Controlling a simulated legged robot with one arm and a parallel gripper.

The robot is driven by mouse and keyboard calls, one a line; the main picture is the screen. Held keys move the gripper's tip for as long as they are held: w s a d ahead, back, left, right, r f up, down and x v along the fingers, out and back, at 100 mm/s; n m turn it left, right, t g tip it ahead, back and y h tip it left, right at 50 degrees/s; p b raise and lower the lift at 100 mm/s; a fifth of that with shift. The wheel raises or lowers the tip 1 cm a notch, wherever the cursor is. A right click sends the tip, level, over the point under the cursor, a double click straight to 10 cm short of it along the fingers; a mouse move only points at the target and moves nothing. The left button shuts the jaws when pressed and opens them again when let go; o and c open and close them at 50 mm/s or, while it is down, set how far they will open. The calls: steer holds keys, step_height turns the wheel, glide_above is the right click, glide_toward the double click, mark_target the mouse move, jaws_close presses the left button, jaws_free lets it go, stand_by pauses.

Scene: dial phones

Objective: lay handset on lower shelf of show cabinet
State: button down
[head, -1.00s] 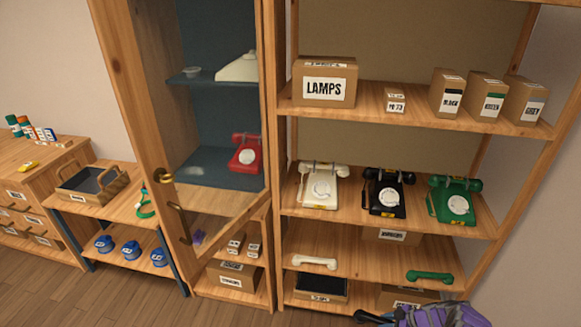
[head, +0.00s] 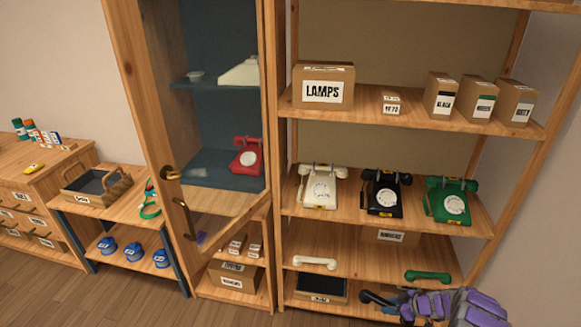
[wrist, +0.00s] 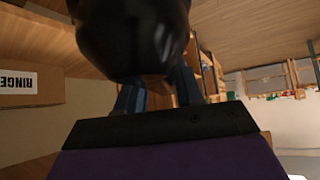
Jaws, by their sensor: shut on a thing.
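My gripper (head: 392,302) is low in front of the right-hand shelf unit in the head view, shut on a black handset (head: 372,297). In the wrist view the handset's rounded black end (wrist: 135,35) fills the top middle, between the blue fingers. The show cabinet (head: 140,90) stands to the left with a wood-framed door, which looks ajar. Inside, the lower shelf (head: 205,168) is blue and has a red phone (head: 247,157) at its right; its left part is bare.
White, black and green phones stand on the open shelf unit (head: 400,225). A white handset (head: 314,262) and a green handset (head: 428,277) lie on its lower board. The door's brass handle (head: 184,215) juts out. A low table (head: 140,185) holds a tray. Floor at lower left is free.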

steer(key=w+a+r+m+t+h, duration=0.1)
steer(key=w+a+r+m, duration=0.15)
steer(key=r, duration=0.55)
steer(key=w+a+r+m+t+h, duration=0.1)
steer(key=a+r+m+h, duration=0.15)
steer(key=r, duration=0.55)
steer(key=w+a+r+m+t+h, duration=0.15)
steer(key=a+r, duration=0.25)
steer(key=r, duration=0.4)
steer(key=s+a+r+m, duration=0.1)
steer(key=s+a+r, duration=0.1)
steer(key=a+r, duration=0.3)
steer(key=s+a+r+m+h, duration=0.1)
steer(key=s+a+r+m, duration=0.1)
steer(key=r, duration=0.4)
steer(key=s+a+r+m+h, duration=0.1)
steer(key=s+a+r, duration=0.3)
steer(key=a+r, duration=0.2)
steer(key=shift+s+a+r, duration=0.25)
steer(key=shift+a+r, duration=0.1)
steer(key=shift+a, duration=0.45)
steer(key=shift+s, duration=0.1)
